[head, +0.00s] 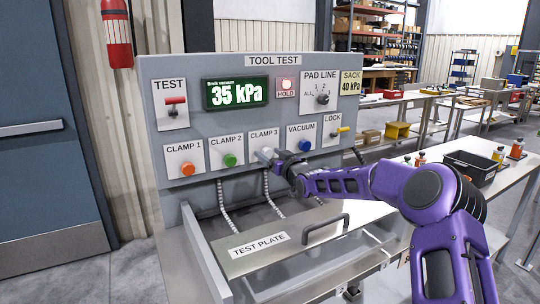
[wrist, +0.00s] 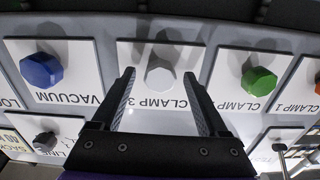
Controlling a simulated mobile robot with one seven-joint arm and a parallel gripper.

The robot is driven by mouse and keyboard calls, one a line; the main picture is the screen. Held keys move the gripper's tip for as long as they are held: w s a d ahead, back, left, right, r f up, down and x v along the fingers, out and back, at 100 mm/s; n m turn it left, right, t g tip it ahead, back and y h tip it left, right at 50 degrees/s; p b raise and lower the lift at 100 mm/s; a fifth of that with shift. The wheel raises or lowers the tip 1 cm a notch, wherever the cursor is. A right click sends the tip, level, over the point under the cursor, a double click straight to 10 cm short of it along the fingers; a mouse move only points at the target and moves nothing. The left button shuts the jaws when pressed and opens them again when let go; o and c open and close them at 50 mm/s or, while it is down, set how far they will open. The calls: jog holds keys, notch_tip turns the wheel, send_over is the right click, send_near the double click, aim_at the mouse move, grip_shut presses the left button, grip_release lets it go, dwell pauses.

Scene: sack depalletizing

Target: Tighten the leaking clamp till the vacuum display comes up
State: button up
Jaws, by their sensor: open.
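The grey TOOL TEST panel (head: 235,67) holds a green vacuum display (head: 236,93) reading 35 kPa. An orange CLAMP 1 knob (head: 187,169), a green CLAMP 2 knob (head: 230,160) and CLAMP 3 sit in a row. In the upside-down wrist view, the white CLAMP 3 knob (wrist: 160,73) lies between the two open fingers (wrist: 160,82), with a gap on each side. The frames do not show which clamp leaks.
The blue VACUUM knob (head: 305,145) is just right of my gripper, with the yellow LOCK lever (head: 340,131) beyond. Above are the TEST lever (head: 175,101), HOLD lamp (head: 287,85) and PAD LINE dial (head: 323,98). Below is the test plate (head: 290,238) with hoses and a handle.

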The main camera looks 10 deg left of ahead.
grip_shut()
dwell(0.3)
jog(key=shift+m, duration=0.3)
jog(key=m, duration=0.3)
jog(key=shift+d+m, duration=0.1)
jog(key=shift+m, duration=0.2)
jog(key=m, duration=0.4)
jog(key=shift+f, duration=0.1)
dwell(0.5)
grip_release()
